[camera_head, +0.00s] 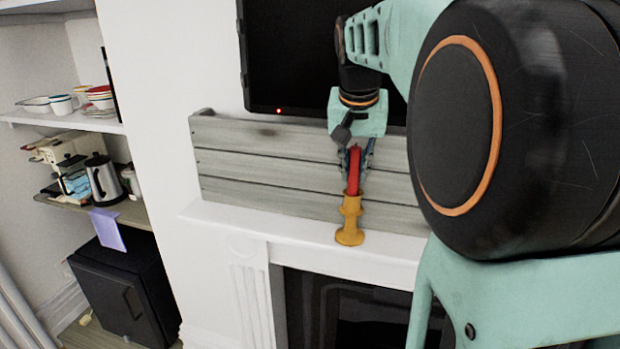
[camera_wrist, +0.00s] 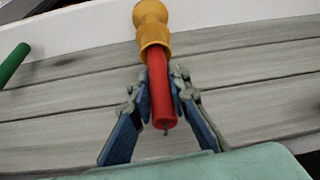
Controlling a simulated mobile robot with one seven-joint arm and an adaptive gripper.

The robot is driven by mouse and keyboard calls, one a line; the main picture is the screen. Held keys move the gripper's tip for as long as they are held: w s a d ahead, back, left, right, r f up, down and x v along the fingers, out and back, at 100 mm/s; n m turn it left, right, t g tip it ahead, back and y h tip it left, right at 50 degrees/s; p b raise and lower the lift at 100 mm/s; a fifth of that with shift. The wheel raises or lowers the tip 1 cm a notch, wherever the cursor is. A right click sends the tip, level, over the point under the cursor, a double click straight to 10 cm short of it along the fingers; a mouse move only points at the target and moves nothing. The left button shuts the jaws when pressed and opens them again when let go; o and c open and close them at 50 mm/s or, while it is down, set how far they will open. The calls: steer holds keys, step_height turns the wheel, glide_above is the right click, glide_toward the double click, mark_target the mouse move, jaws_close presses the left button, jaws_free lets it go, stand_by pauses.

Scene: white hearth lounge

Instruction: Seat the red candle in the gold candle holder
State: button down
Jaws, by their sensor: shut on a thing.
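The gold candle holder (camera_head: 350,222) stands upright on the white mantel in the head view; it also shows at the top of the wrist view (camera_wrist: 152,26). The red candle (camera_head: 354,172) is upright above the holder, in line with it, and shows in the wrist view (camera_wrist: 161,98). Its lower end meets the holder's cup and is hidden by the rim, so how deep it sits cannot be told. My gripper (camera_head: 355,164) is shut on the candle, with one finger on each side just above the cup; its fingers show in the wrist view (camera_wrist: 161,78).
A grey plank box (camera_head: 270,165) stands along the mantel (camera_head: 230,217), close behind the holder. A black screen (camera_head: 290,60) is above it. A green stick-like thing (camera_wrist: 12,65) shows at the wrist view's left edge. Shelves with dishes and a kettle (camera_head: 103,180) are far left.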

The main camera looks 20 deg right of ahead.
mark_target(354, 179)
steer(key=shift+f+b, duration=0.4)
steer(key=shift+f, duration=0.55)
steer(key=shift+s+f, duration=0.1)
steer(key=shift+s+f+b, duration=0.1)
steer(key=shift+f+b, duration=0.3)
steer(key=shift+f, duration=0.05)
steer(key=c, duration=2.1)
jaws_free()
steer(key=shift+o, duration=1.4)
steer(key=shift+f, duration=0.1)
